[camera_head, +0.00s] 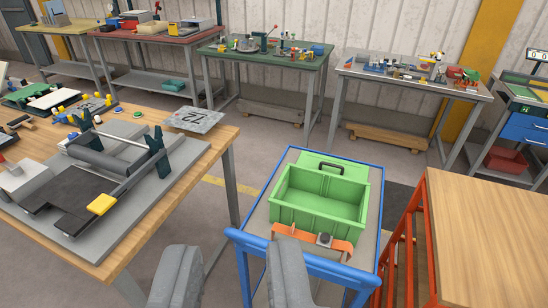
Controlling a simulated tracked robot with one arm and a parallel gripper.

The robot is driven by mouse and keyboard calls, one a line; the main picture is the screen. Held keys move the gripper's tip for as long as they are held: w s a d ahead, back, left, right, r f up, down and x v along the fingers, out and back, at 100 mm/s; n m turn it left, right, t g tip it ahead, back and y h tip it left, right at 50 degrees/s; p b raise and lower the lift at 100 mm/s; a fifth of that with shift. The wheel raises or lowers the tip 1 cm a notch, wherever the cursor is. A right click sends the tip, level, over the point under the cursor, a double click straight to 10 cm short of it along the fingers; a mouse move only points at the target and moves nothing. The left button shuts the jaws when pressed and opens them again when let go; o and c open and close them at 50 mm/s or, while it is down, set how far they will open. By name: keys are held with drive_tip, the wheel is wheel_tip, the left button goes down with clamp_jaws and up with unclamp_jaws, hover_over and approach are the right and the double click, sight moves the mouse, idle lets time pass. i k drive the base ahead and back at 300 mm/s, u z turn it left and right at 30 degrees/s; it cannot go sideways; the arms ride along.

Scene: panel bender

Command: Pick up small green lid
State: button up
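A green lid (348,166) with a dark handle shows just behind a green open box (320,211). Its lower part is hidden by the box's back wall, and I cannot tell whether the two touch. The box is empty and sits on a blue-framed cart (377,215). My gripper (232,252) is open and empty at the bottom of the view, its two grey fingers wide apart. It is in front of the cart's near left corner, nearer to me than the box and lid.
A wooden bench (190,181) at left carries the panel bender (105,165) and a plate marked 72 (194,119). An orange-framed wooden table (490,240) stands close at right. Several loaded workbenches line the wall.

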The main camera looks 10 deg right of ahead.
sight(337, 166)
drive_tip(key=u, duration=0.2)
drive_tip(key=i, duration=1.45)
drive_tip(key=z, duration=0.65)
drive_tip(key=i, duration=0.5)
drive_tip(key=z, duration=0.3)
drive_tip(key=k, duration=0.9)
drive_tip(key=z, duration=0.15)
drive_tip(key=i, duration=0.85)
drive_tip(key=u, duration=0.05)
